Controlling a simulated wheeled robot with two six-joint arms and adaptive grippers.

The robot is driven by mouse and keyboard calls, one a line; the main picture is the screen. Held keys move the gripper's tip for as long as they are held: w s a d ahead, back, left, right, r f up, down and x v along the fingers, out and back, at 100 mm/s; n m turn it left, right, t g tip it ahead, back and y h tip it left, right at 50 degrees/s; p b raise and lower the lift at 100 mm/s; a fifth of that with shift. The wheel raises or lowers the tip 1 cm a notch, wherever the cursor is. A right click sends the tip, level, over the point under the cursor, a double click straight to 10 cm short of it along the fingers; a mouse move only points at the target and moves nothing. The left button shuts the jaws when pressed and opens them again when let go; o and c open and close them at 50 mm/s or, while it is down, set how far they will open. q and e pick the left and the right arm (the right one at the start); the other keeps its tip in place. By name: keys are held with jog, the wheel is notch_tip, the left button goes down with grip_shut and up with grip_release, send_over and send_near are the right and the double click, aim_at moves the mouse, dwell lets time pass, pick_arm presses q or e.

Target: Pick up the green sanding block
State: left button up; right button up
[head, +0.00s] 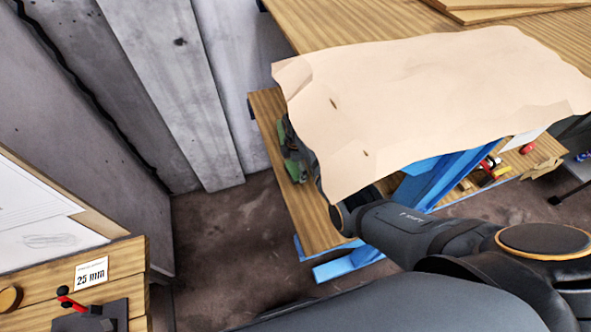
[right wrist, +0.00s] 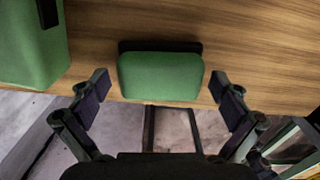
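The green sanding block (right wrist: 160,76), rounded and with a black strip along its far side, lies on the wooden shelf close to its edge in the right wrist view. My right gripper (right wrist: 158,88) is open, with one finger on each side of the block and a gap on both sides. In the head view a patch of green (head: 291,160) shows at the left end of the lower shelf, partly covered by the paper sheet; the right gripper's fingers are mostly hidden there. My left gripper is not in view.
A large paper sheet (head: 430,95) hangs over the wooden bench (head: 345,18) and above my right forearm. A bigger green object (right wrist: 30,45) stands left of the block. The lower shelf (head: 312,215) has a blue frame (head: 440,180). A drawer unit (head: 118,262) stands at lower left.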

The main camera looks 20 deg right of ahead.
aim_at(296, 166)
jog(key=c, duration=1.1)
notch_tip(296, 166, up, 10)
jog(key=shift+b, duration=0.45)
